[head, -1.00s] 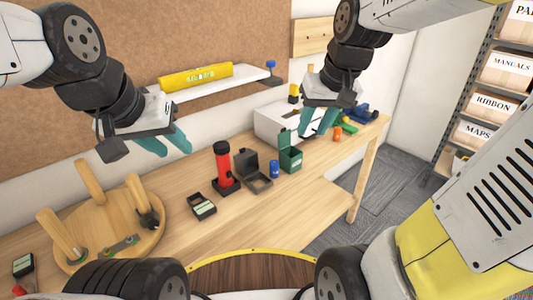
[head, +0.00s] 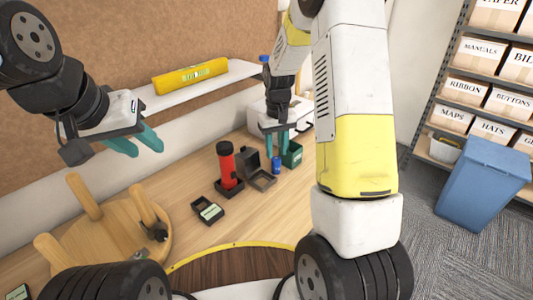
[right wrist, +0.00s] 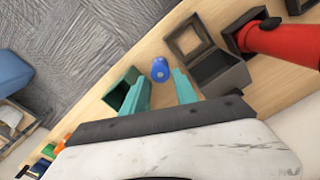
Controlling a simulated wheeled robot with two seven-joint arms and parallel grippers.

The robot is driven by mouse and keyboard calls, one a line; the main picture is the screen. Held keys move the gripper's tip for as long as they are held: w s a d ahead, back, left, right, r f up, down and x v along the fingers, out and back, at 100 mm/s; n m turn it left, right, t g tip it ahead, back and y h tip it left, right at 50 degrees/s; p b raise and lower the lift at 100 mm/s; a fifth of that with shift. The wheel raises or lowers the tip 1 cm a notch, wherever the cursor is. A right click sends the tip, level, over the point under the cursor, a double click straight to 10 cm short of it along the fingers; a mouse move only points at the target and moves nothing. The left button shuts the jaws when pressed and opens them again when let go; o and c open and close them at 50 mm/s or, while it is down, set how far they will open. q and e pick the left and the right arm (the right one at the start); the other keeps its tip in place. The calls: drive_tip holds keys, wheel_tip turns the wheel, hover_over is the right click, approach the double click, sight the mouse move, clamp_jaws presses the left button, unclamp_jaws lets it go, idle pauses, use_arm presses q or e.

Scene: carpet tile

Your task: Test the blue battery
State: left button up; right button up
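The blue battery (head: 276,165) stands on the wooden bench, between the dark open box and the green bin. In the right wrist view the blue battery (right wrist: 160,70) shows from above, just beyond and between the fingertips. My right gripper (head: 277,150) is open above it, its teal fingers pointing down; in the right wrist view the gripper (right wrist: 158,88) has nothing between its fingers. My left gripper (head: 142,143) is open and empty, in the air left of the bench items. A small black device with a pale face (head: 208,210) lies on the bench; it may be a tester.
A red flashlight (head: 226,163) stands in a black base beside the dark open box (head: 262,179). The green bin (head: 292,156) is close to my right gripper. A round wooden stool (head: 115,235) lies legs-up at left. A yellow roll (head: 190,76) rests on the shelf.

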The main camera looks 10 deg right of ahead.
sight(276, 158)
wheel_tip(276, 158, down, 5)
drive_tip(key=shift+r, duration=0.1)
clamp_jaws()
drive_tip(key=shift+r, duration=0.1)
idle(0.3)
